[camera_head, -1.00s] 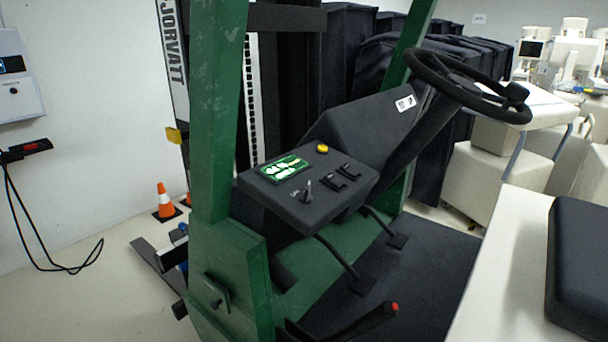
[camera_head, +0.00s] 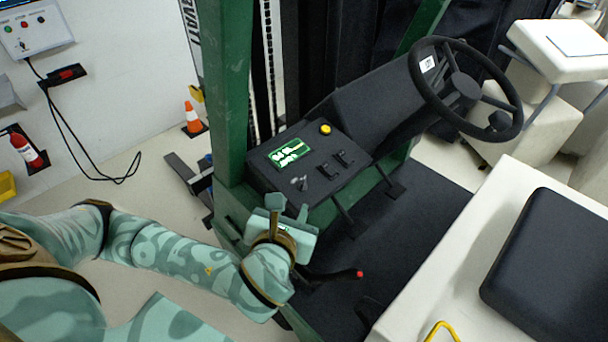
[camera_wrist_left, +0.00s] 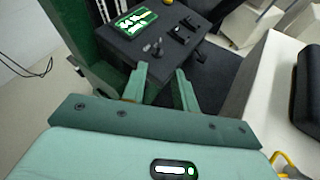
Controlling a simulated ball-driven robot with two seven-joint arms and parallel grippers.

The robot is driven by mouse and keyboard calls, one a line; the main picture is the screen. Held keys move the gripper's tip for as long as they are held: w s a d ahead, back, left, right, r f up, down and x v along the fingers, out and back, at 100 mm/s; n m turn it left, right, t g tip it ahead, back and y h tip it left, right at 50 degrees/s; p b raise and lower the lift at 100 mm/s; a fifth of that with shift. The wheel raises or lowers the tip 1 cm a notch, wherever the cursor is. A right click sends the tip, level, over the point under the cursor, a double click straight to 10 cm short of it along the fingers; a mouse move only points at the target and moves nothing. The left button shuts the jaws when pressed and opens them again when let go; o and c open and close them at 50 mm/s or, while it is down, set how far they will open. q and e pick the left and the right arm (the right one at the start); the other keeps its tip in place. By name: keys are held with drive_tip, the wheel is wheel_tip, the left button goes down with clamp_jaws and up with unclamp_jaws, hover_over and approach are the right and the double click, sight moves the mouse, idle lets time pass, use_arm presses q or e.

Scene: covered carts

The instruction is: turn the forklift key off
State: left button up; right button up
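The forklift key (camera_head: 299,184) is a small grey key standing in the near left part of the black control panel (camera_head: 335,188), below a lit green display (camera_head: 289,153). The key also shows in the left wrist view (camera_wrist_left: 156,47), just beyond my fingertips. My left gripper (camera_head: 289,206) is open and empty, with its two green fingers pointing at the panel. In the left wrist view the gap between the fingers (camera_wrist_left: 161,70) lies just short of the key, apart from it. My right gripper is in no view.
A yellow button (camera_head: 325,129) and black levers (camera_head: 334,165) sit on the same panel. The green mast post (camera_head: 229,100) rises just left of it. A steering wheel (camera_head: 463,85) and a black seat (camera_head: 550,260) are to the right. A red-tipped lever (camera_head: 345,274) is below.

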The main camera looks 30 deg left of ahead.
sight(302, 183)
use_arm(q)
drive_tip(key=x, duration=1.3)
drive_tip(key=shift+w+a+f+b, duration=0.1)
drive_tip(key=shift+w+f+b, duration=0.05)
drive_tip(key=shift+w+b, duration=0.2)
clamp_jaws()
